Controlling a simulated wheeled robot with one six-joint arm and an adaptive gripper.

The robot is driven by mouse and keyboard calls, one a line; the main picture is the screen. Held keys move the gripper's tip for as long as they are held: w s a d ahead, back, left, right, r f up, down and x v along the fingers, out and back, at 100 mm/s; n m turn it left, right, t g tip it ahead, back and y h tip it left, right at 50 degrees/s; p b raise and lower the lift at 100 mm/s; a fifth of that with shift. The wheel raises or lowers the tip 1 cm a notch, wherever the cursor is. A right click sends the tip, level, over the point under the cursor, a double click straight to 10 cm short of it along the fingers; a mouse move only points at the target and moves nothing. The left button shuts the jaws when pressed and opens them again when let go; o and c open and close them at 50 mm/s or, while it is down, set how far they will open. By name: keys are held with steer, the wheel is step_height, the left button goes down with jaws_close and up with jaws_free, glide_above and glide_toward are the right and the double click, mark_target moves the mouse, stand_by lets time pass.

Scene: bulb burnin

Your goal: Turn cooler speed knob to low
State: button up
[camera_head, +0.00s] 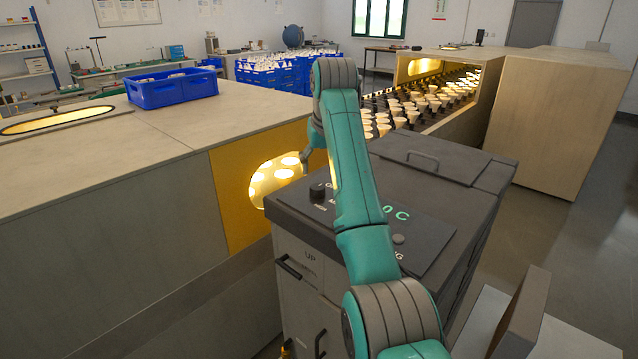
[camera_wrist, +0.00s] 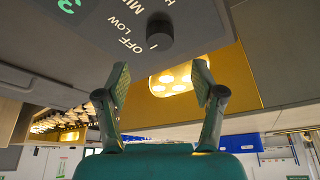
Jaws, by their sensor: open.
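The cooler speed knob (camera_head: 317,192) is a dark round knob on the grey cooler's (camera_head: 310,225) top panel, left of my arm in the head view. In the wrist view the knob (camera_wrist: 160,32) is beyond my fingertips, apart from them. Labels reading OFF, LOW and partly cut-off MI and H curve beside it. A small pale mark shows near its lower left edge; I cannot tell which label the knob points to. My gripper (camera_wrist: 162,68) is open and empty, its fingers either side of the knob in the picture. In the head view my arm largely hides the gripper.
A yellow panel with a lit oval window (camera_head: 278,178) stands just left of the cooler. A round button (camera_head: 399,239) and green digits are on the cooler's panel, and a handled lid (camera_head: 440,160) is behind. A blue crate (camera_head: 172,88) sits on the left bench.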

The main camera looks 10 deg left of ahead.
mark_target(318, 187)
steer(key=x, duration=0.8)
steer(key=shift+w+f, duration=0.1)
steer(key=shift+f, duration=0.1)
steer(key=shift+c, duration=0.3)
steer(key=c, duration=1.1)
